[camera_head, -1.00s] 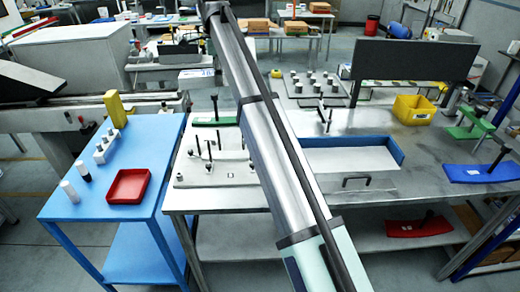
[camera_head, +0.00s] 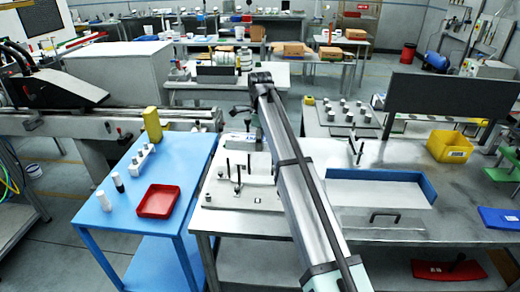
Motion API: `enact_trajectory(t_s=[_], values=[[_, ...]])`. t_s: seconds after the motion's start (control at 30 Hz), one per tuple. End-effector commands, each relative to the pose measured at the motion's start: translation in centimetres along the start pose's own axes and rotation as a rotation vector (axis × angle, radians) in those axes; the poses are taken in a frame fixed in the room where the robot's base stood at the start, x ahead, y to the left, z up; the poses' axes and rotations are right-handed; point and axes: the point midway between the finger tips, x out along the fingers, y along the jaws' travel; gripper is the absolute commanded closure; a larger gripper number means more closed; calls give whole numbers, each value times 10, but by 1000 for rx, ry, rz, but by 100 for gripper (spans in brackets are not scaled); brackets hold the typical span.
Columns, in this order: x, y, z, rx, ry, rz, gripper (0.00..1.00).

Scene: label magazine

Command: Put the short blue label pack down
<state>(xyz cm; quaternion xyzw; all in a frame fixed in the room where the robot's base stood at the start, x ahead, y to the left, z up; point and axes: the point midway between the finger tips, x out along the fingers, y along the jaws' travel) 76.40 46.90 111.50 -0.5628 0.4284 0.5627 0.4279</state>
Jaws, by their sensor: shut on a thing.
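My arm (camera_head: 305,190) runs from the bottom edge up to a dark joint (camera_head: 261,79). A small dark shape (camera_head: 240,111) beside the arm's upper part may be part of my gripper. It is too small and too covered to show the fingers or a held pack. I cannot make out a short blue label pack there. A blue piece (camera_head: 498,220) lies on the steel bench at the right edge, partly cut off by the frame; I cannot tell its length.
The steel bench (camera_head: 390,228) carries a white plate with dark posts (camera_head: 240,192), a blue-edged tray (camera_head: 375,192), a yellow bin (camera_head: 451,146) and a dark panel (camera_head: 443,97). A blue table (camera_head: 120,222) at left holds a red tray (camera_head: 158,200). A red piece (camera_head: 447,270) lies below.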

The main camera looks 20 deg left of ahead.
Motion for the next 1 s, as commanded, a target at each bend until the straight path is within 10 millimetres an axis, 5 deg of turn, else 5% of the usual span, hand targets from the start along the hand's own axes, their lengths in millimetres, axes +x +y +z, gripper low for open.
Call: enact_trajectory(t_s=[0.5,1.0], values=[[46,1,0,0,0,0,95],[55,0,0,0,0,-1,95]])
